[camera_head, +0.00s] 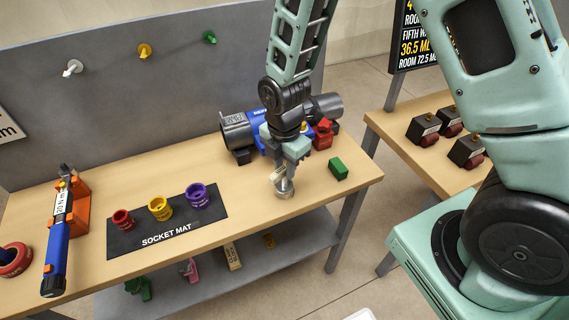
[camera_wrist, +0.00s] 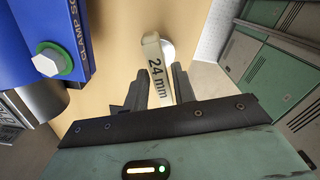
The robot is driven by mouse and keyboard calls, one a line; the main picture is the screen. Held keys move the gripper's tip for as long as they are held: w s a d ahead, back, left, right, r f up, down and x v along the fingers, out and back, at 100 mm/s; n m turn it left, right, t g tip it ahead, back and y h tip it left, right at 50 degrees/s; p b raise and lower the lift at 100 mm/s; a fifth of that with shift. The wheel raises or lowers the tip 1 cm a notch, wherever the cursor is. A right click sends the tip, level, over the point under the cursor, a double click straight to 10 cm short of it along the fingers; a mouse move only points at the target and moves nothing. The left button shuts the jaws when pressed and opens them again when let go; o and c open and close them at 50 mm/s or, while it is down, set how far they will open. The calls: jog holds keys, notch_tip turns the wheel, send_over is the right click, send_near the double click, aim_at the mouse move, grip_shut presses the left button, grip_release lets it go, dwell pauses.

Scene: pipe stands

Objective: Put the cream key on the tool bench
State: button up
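The cream key (camera_wrist: 156,60), marked "24 mm", lies between the two fingers of my gripper (camera_wrist: 158,88) in the wrist view, and they appear closed on it. In the head view my gripper (camera_head: 283,168) points down over the right part of the wood-topped bench (camera_head: 240,228). The key (camera_head: 278,176) shows small below the fingers there, with a pale round end under it. I cannot tell whether that end touches the bench top.
A blue clamp with a grey pipe (camera_head: 238,131) stands just behind my gripper. A red block (camera_head: 323,134) and a green block (camera_head: 338,169) are close on the right. A socket mat (camera_head: 125,240) with three sockets lies left. Another table (camera_head: 400,135) bears several dark blocks.

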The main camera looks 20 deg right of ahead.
jog(key=shift+o, duration=0.6)
jog(key=shift+r, duration=0.1)
jog(key=shift+r, duration=0.2)
notch_tip(320, 180, up, 12)
jog(key=f+b, duration=0.1)
jog(key=b, duration=0.1)
jog(key=s+a+r+m, duration=0.2)
jog(key=s+a+m, duration=0.1)
jog(key=s+m, duration=0.4)
jog(key=s+a+r+m, duration=0.2)
jog(key=s+m, duration=0.5)
jog(key=s, duration=0.6)
jog(key=shift+a+r+m+y, duration=0.3)
jog(key=shift+a+r, duration=0.1)
jog(key=shift+a, duration=0.1)
jog(key=shift+d, duration=0.1)
